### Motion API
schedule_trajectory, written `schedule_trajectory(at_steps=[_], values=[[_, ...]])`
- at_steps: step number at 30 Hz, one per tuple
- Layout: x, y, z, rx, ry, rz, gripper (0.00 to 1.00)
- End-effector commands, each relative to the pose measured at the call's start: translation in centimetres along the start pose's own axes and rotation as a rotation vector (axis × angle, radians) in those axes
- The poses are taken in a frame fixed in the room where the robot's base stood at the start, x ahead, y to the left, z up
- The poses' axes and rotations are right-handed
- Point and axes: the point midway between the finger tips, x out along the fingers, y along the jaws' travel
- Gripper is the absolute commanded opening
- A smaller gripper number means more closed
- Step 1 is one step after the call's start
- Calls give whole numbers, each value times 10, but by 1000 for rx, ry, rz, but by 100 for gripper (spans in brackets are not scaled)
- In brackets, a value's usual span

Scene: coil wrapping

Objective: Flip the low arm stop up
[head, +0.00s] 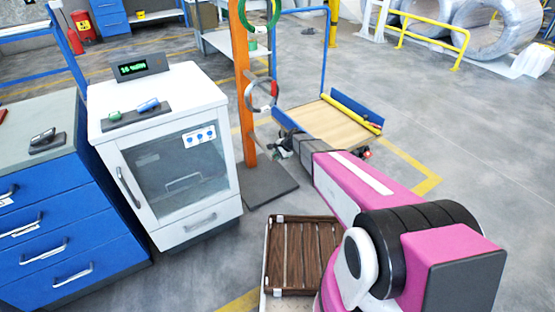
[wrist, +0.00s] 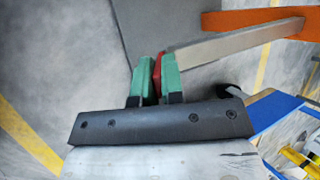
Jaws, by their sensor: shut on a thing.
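The low arm (wrist: 235,42) is a silver bar that runs from the orange post (wrist: 270,20) to my gripper in the wrist view. The red stop (wrist: 158,68) is at the bar's free end, and my gripper (wrist: 155,78) is shut on it with green fingertips on both sides. Only a narrow strip of the stop shows, so I cannot tell whether it is up or down. In the head view my gripper (head: 284,147) is beside the orange post (head: 243,85), low down, and the stop cannot be made out there.
A cart with a wooden deck (head: 325,124) stands just behind my gripper. A white cabinet (head: 150,205) is to the left, and a slatted wooden crate (head: 268,262) is in front.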

Motion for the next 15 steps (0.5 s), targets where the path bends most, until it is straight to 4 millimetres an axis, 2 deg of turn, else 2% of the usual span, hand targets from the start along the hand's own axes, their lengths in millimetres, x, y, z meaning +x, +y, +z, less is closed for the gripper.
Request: schedule_trajectory(at_steps=[6, 15], values=[[2, -13, -2, 71, -1, 175, 0], [4, -20, -2, 145, -2, 349, 0]])
